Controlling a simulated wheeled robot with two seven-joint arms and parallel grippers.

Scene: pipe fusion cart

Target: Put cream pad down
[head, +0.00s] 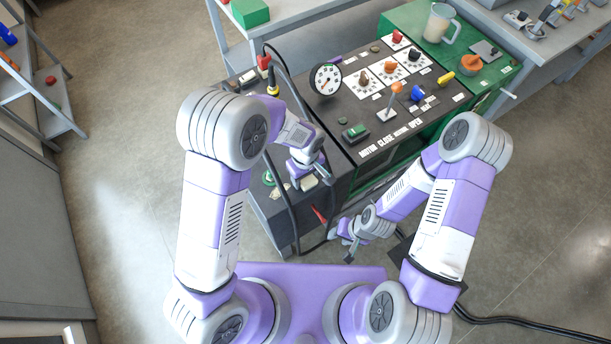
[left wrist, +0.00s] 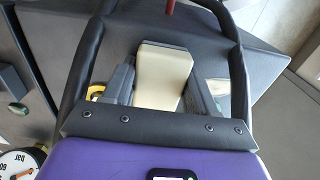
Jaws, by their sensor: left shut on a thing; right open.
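The cream pad (left wrist: 163,72) shows in the left wrist view between the two dark fingers of my left gripper (left wrist: 160,88). The gripper is shut on it. In the head view my left gripper (head: 308,181) is over the dark lower shelf at the left front of the cart (head: 330,150), and only a small part of the pad (head: 309,183) shows there. I cannot tell whether the pad touches the surface below. My right gripper (head: 351,247) is open and empty, low in front of the cart.
The cart top carries a round gauge (head: 326,79), a green switch (head: 355,132) and several coloured knobs. Black cables hang near my left gripper. A jug (head: 439,22) stands at the back right.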

